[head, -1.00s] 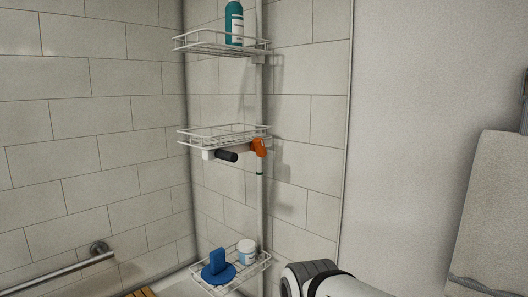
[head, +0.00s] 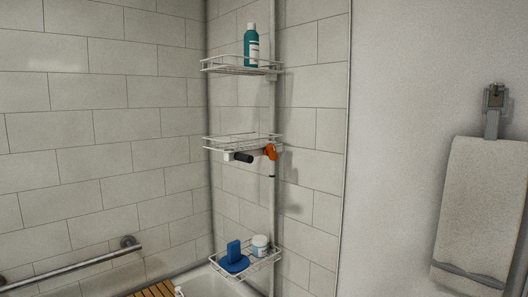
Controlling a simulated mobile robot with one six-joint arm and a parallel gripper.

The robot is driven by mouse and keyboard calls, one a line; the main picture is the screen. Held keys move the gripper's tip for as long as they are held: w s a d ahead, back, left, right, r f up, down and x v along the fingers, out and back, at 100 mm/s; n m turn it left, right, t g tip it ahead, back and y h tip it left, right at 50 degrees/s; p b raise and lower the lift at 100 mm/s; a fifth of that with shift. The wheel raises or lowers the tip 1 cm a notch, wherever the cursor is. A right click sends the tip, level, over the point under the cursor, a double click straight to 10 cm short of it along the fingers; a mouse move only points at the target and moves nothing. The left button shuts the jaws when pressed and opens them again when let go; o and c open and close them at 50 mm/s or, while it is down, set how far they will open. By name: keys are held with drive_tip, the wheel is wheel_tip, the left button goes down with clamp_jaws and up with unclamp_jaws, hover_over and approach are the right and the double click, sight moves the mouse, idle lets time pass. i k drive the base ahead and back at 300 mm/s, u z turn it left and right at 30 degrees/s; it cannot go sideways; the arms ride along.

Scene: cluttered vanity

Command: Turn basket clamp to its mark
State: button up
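The orange clamp (head: 270,152) sits on the white vertical pole (head: 272,210) at the right end of the middle wire basket (head: 222,146). A black handle (head: 240,158) sticks out below that basket, left of the clamp. A thin dark band, which may be the mark (head: 272,177), shows on the pole just below the clamp. My gripper is not in view.
The top basket (head: 232,70) holds a teal bottle (head: 251,46). The bottom basket (head: 268,262) holds a blue object (head: 234,260) and a white jar (head: 260,246). A grab bar (head: 85,262), wooden slats (head: 155,290) and a hanging towel (head: 480,210) are around.

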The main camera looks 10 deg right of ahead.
sight(270, 151)
drive_tip(key=z, duration=0.15)
drive_tip(key=i, duration=1.05)
drive_tip(key=u, duration=0.3)
